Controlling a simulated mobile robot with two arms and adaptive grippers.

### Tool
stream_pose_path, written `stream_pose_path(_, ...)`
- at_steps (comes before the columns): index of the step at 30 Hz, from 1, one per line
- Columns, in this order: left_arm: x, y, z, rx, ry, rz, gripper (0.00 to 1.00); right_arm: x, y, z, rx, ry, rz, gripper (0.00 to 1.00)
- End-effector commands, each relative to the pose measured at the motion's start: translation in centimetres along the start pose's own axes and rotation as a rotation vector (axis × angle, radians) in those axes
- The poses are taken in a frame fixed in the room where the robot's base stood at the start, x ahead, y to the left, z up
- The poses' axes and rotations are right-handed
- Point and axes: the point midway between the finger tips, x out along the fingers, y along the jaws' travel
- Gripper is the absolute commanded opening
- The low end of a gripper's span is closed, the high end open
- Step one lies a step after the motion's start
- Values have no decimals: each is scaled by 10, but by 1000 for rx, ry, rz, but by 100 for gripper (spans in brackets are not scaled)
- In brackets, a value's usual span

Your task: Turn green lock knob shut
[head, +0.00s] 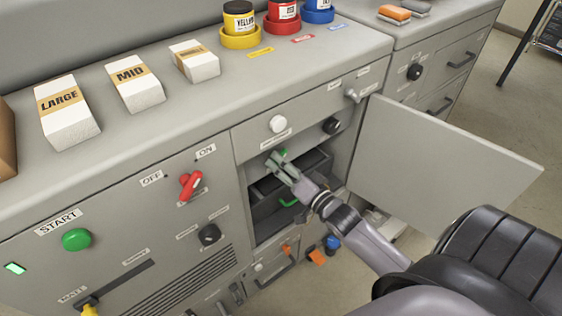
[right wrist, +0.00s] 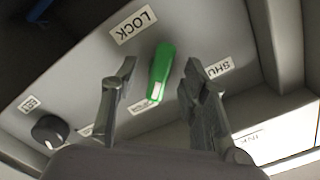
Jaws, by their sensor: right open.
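The green lock knob (right wrist: 161,72) is a bar-shaped handle on a grey panel in the right wrist view. It is slightly tilted, with a LOCK label (right wrist: 134,26) at its upper left and a partly hidden label starting SHU (right wrist: 220,67) at its right. My right gripper (right wrist: 161,66) is open, with one finger on each side of the knob and visible gaps between. I cannot tell how deep the fingers reach around it. In the head view my right gripper (head: 276,160) is at the cabinet front and mostly hides the knob. My left gripper is not in view.
An open door (head: 440,165) stands to the right of my right arm. Below the gripper is an open compartment with a green handle (head: 289,203). A black knob (head: 332,126), a white knob (head: 278,124) and a red switch (head: 190,184) are nearby on the front.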

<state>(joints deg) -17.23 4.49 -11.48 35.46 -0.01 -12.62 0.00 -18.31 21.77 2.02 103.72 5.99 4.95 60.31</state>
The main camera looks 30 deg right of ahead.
Motion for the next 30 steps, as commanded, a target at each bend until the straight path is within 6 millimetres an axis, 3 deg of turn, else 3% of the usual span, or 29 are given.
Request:
stream_pose_path(12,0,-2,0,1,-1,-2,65,10,0,0,0,0,0,41)
stream_pose_path(30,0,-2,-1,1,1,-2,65,10,0,0,0,0,0,2)
